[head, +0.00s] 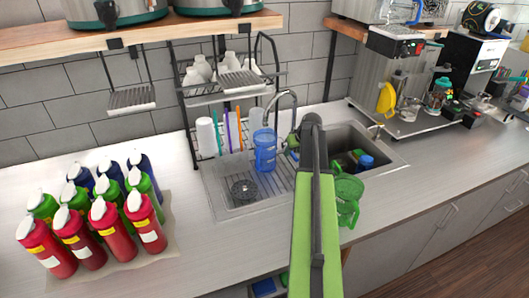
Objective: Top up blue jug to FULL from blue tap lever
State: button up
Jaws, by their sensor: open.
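A translucent blue jug (265,150) stands upright on the drainer at the left of the sink, close to the curved tap (284,98). Its fill level is too small to read. My green arm reaches up from the bottom of the head view. My gripper (293,142) is at its far end, just right of the blue jug and apart from it. It is open, and I see nothing held in it. A small blue part shows beside the gripper; I cannot tell whether it is the tap lever, which my arm may partly hide.
A green jug (347,198) stands right of my arm at the counter's front edge. The sink basin (349,142) holds blue and green items. Several red, green and blue bottles (110,230) stand at left. A rack (210,95) with cups is behind the drainer.

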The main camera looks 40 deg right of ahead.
notch_tip(320, 180, up, 6)
jog(key=p, duration=0.4)
jog(key=shift+p, duration=0.4)
jog(key=shift+r, duration=0.1)
